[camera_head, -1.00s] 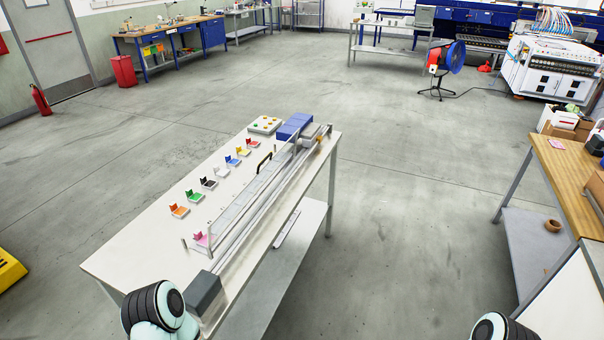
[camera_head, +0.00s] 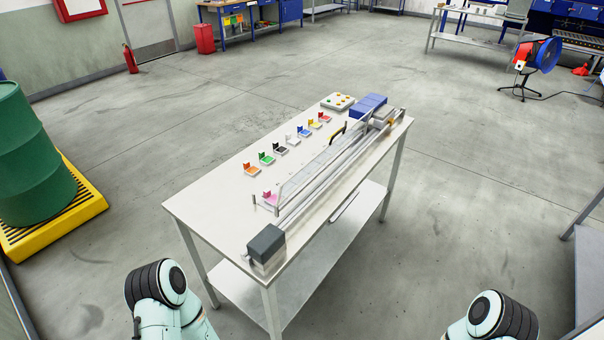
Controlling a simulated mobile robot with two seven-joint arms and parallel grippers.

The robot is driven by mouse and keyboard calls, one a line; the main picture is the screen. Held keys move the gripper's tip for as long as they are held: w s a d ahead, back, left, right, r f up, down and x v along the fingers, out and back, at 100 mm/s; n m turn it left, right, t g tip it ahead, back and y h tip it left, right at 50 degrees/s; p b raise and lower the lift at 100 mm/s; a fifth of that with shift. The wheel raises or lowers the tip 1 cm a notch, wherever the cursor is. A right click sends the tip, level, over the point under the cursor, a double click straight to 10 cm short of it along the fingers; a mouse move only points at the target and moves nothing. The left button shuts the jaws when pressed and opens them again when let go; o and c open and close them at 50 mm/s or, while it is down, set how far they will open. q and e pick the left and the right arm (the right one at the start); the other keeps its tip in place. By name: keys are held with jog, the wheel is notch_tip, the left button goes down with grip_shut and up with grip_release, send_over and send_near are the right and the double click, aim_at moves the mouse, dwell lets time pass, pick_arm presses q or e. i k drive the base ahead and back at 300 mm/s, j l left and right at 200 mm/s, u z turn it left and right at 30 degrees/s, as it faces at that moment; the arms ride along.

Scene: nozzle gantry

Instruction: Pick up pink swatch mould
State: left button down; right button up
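The pink swatch mould (camera_head: 270,198) sits on the white table (camera_head: 205,204), near the front end of the clear-walled gantry rail (camera_head: 330,163). It is small, with a pink upright part on a pale base. Part of it is close behind a thin post and the clear panel. I cannot tell whether it touches them. Parts of my two arms show at the bottom edge, left and right, well short of the table. Neither gripper is in view.
A row of similar moulds stands behind the pink one, including orange (camera_head: 251,170), green (camera_head: 267,159) and black (camera_head: 280,149). A grey block (camera_head: 266,244) caps the rail's near end. A green barrel (camera_head: 32,160) stands on a yellow pallet (camera_head: 90,203) at left. Floor around the table is clear.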

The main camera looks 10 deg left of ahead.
aim_at(271, 199)
jog(key=i+l+u, duration=0.1)
jog(key=u, duration=1.65)
jog(key=l+u, duration=0.6)
jog(key=u, duration=0.15)
jog(key=k+l+u, duration=0.1)
jog(key=l+u, duration=0.15)
jog(key=u, duration=0.15)
